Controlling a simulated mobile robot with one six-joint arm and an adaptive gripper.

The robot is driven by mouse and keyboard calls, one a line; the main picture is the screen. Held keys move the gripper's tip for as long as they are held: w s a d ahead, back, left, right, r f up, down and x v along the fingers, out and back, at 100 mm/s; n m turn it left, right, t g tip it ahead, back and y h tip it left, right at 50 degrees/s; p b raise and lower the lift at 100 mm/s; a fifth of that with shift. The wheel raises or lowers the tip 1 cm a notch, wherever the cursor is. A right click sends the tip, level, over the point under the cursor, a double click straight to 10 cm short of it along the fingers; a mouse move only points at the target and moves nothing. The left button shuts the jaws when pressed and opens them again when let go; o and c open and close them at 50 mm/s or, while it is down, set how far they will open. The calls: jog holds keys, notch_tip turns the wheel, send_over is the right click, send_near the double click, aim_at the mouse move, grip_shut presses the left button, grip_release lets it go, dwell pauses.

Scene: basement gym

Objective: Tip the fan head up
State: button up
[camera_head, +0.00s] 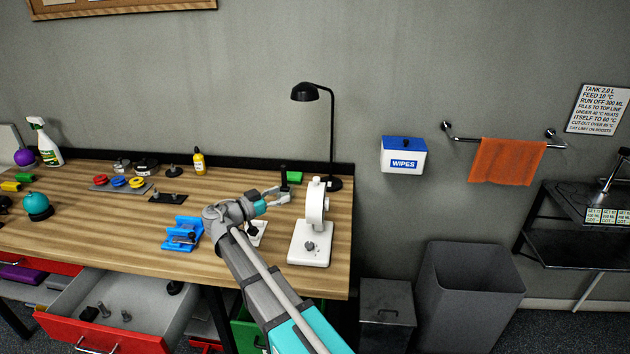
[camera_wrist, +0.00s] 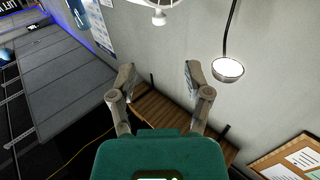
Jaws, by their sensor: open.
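The white fan stands on the right end of the workbench (camera_head: 228,257). Its head (camera_head: 317,202) is a rounded white piece on an upright above a flat white base (camera_head: 309,251), with a grey knob on the base. My gripper (camera_head: 284,196) is open and empty just left of the fan head, at about its height in the picture, with a small gap visible. In the wrist view the open fingers (camera_wrist: 159,78) have nothing between them. A white part at that view's top edge may be the fan; it is cut off.
A black desk lamp (camera_head: 331,135) stands behind the fan; its lit shade shows in the wrist view (camera_wrist: 228,69). An open red drawer (camera_head: 103,335) juts out front left. A bin (camera_head: 468,295) stands right of the bench.

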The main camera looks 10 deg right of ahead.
aim_at(316, 178)
jog(key=x, duration=1.3)
jog(key=shift+w+d, duration=0.15)
jog(key=shift+d, duration=0.1)
grip_shut()
